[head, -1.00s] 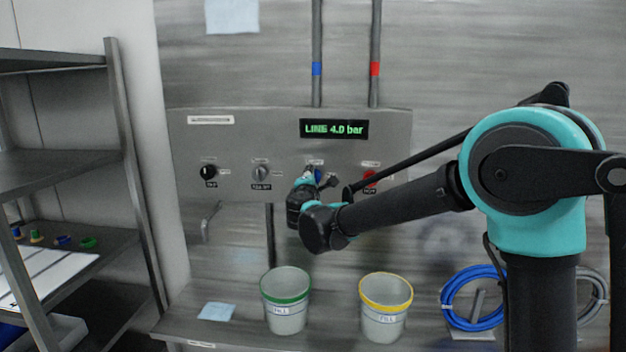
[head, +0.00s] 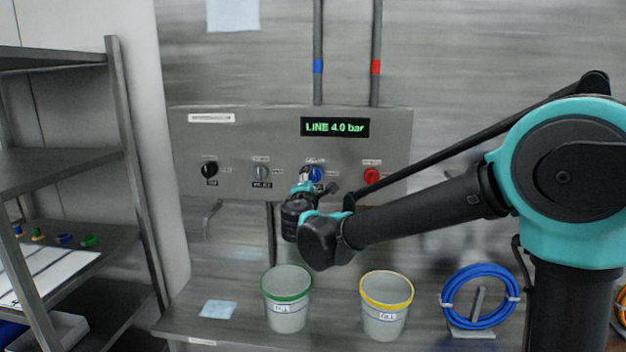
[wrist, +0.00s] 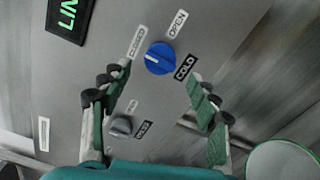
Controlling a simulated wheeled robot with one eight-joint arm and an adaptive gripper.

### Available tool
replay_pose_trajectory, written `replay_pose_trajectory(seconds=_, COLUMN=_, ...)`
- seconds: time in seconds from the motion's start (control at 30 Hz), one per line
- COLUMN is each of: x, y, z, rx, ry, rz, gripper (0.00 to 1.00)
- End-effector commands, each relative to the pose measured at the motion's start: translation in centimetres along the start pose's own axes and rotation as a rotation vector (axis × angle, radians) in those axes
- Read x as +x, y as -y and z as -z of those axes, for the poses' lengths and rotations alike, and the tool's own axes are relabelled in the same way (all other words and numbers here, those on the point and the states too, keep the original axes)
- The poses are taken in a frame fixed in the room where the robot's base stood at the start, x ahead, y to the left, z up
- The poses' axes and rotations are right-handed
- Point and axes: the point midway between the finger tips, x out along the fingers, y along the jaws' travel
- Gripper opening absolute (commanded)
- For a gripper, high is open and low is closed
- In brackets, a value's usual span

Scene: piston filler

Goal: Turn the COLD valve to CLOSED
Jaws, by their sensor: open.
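The COLD valve is a blue knob (head: 316,173) on the grey panel, below the display. In the wrist view the blue knob (wrist: 161,58) sits ahead of the fingers, with its COLD label (wrist: 186,67) beside it. Its white mark lies on the left in that view, roughly on the side of the CLOSED label (wrist: 138,42) and away from the OPEN label (wrist: 176,24). I cannot tell its exact angle. My gripper (wrist: 153,78) is open, with one finger on either side and nothing between them. In the head view my gripper (head: 305,186) is just left of and below the knob.
A grey knob (head: 261,172) and a black knob (head: 209,169) are to the left, a red knob (head: 371,175) to the right. The display (head: 334,127) reads LINE 4.0 bar. Green-rimmed (head: 287,305) and yellow-rimmed (head: 386,312) buckets stand below, near a blue hose coil (head: 480,297).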

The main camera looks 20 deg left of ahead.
Motion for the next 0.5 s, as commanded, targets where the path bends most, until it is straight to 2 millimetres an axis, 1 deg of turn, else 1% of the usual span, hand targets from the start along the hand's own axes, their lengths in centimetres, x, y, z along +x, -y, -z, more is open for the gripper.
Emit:
replay_pose_trajectory(seconds=0.03, x=-1.2, y=0.0, z=0.1, rx=0.000, ry=-0.003, rz=-0.001, gripper=0.61)
replay_pose_trajectory(seconds=0.2, x=-4.0, y=0.0, z=0.1, rx=0.000, ry=-0.003, rz=-0.001, gripper=0.61)
replay_pose_trajectory(seconds=0.33, x=-5.3, y=0.0, z=0.1, rx=0.000, ry=-0.002, rz=0.000, gripper=0.61)
replay_pose_trajectory(seconds=0.5, x=-5.8, y=0.0, z=0.0, rx=0.000, ry=0.000, rz=0.000, gripper=0.61)
